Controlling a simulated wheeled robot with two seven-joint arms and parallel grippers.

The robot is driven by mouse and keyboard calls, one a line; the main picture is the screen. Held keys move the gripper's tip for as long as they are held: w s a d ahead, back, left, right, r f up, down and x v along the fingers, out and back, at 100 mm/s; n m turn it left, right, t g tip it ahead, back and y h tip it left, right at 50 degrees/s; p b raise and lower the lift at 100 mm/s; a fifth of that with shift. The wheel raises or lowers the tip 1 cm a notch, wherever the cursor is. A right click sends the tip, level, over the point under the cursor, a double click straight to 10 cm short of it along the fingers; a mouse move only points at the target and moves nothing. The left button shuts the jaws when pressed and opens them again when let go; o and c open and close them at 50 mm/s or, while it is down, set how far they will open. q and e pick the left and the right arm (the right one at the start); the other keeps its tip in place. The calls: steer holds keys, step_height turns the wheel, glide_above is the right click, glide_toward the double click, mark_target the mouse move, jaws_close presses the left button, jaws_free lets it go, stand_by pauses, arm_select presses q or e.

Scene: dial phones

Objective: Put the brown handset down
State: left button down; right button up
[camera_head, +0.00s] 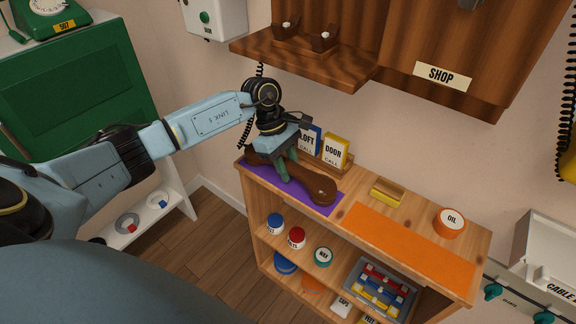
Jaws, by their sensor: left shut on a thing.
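The brown handset (314,187) is a dark wooden-looking piece with rounded ends, lying along the purple mat (327,207) on top of the wooden shelf unit. My left gripper (287,165) points down over the mat and is shut around the handset's middle grip. The handset is at or just above the mat; I cannot tell whether it touches. The gripper hides part of the handset. A wall phone marked SHOP (444,75) hangs above, with an empty-looking wooden cradle (305,38) on its ledge. My right gripper is not in view.
Behind the mat stand a blue LOFT card (312,138) and a yellow DOOR card (335,151). To the right are a small yellow tray (387,192), an orange mat (408,239) and an OIL tin (449,223). The wooden ledge (300,62) overhangs behind the gripper.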

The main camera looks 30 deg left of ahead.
mark_target(285, 161)
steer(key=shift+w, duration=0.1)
arm_select(q)
steer(key=c, duration=1.1)
jaws_free()
steer(key=shift+f, duration=0.1)
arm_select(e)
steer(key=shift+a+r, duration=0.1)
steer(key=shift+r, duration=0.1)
arm_select(q)
steer(key=shift+a+r, duration=0.15)
steer(key=shift+r, duration=0.25)
steer(key=p+v, duration=0.1)
steer(key=v, duration=0.2)
steer(key=shift+a+f, duration=0.1)
steer(key=shift+a, duration=0.1)
steer(key=a, duration=0.6)
steer(key=w+a, duration=0.1)
steer(key=a, duration=0.3)
steer(key=shift+a+f, duration=0.1)
steer(key=shift+f, duration=0.1)
steer(key=shift+a+b, duration=0.3)
steer(key=shift+a, duration=0.25)
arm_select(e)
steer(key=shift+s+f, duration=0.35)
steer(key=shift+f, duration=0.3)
